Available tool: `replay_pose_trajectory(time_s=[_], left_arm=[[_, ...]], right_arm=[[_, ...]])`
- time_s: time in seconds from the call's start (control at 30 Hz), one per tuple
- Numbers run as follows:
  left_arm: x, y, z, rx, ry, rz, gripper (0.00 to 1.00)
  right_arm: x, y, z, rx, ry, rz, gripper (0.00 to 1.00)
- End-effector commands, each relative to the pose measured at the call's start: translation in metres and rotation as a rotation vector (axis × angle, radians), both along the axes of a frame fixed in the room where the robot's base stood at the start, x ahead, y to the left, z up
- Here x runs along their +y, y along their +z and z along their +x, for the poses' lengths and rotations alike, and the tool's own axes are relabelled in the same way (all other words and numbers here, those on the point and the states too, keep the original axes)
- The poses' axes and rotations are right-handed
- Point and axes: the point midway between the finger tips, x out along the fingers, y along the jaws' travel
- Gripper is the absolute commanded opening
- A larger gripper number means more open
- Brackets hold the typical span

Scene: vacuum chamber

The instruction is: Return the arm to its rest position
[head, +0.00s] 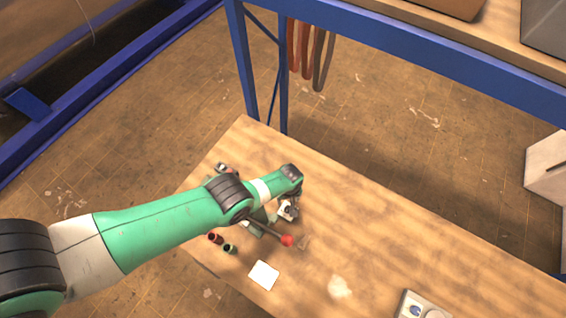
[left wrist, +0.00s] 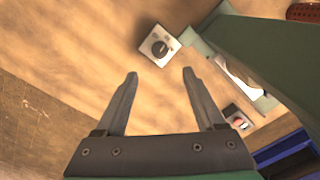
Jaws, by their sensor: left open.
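My left arm, green with black joints, reaches in from the left in the head view, over the wooden table (head: 380,240). In the left wrist view my left gripper (left wrist: 160,73) is open, its two grey fingers apart with nothing between them. A small white box with a dark round dial (left wrist: 159,45) lies beyond the fingertips. In the head view the fingers are hard to make out below the wrist. My right gripper is in neither view.
A lever with a red ball (head: 287,240) sticks out beside my arm. A white square (head: 264,275), red and green caps (head: 222,243) and a grey device (head: 422,305) lie on the table. A blue-framed bench (head: 430,60) stands behind; the table's right part is mostly clear.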

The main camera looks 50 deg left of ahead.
Motion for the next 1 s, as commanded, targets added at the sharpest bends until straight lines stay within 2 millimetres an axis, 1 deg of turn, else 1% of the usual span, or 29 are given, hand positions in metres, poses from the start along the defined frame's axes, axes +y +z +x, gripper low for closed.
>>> replay_pose_trajectory(time_s=[0.43, 0.5, 0.57, 0.67, 0.7, 0.77, 0.8, 0.87, 0.9, 0.97, 1.0], left_arm=[[-0.001, 0.0, 0.0, 0.0, -0.002, 0.0, 0.71], [-0.006, 0.004, 0.008, -0.015, -0.017, 0.001, 0.71], [-0.008, 0.014, 0.026, -0.059, -0.024, 0.004, 0.71], [-0.012, 0.048, 0.079, -0.197, -0.036, 0.011, 0.71], [-0.013, 0.068, 0.104, -0.27, -0.042, 0.014, 0.71], [-0.017, 0.104, 0.143, -0.39, -0.055, 0.02, 0.71], [-0.02, 0.131, 0.167, -0.472, -0.071, 0.025, 0.71], [-0.023, 0.174, 0.198, -0.594, -0.099, 0.036, 0.71], [-0.026, 0.205, 0.216, -0.676, -0.121, 0.046, 0.71], [-0.03, 0.254, 0.239, -0.798, -0.157, 0.064, 0.71], [-0.033, 0.288, 0.25, -0.88, -0.181, 0.079, 0.71]], right_arm=[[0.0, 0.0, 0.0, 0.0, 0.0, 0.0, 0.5], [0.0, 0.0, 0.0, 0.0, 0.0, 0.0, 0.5], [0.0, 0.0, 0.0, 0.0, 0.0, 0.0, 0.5], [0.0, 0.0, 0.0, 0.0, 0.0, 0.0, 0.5], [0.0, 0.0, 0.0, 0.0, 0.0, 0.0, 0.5], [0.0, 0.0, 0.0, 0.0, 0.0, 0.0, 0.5], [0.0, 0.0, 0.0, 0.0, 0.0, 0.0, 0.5], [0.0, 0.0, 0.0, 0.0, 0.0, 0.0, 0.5], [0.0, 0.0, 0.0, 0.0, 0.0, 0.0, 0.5], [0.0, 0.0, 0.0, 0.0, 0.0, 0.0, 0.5], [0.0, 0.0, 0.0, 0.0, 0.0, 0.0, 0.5]])
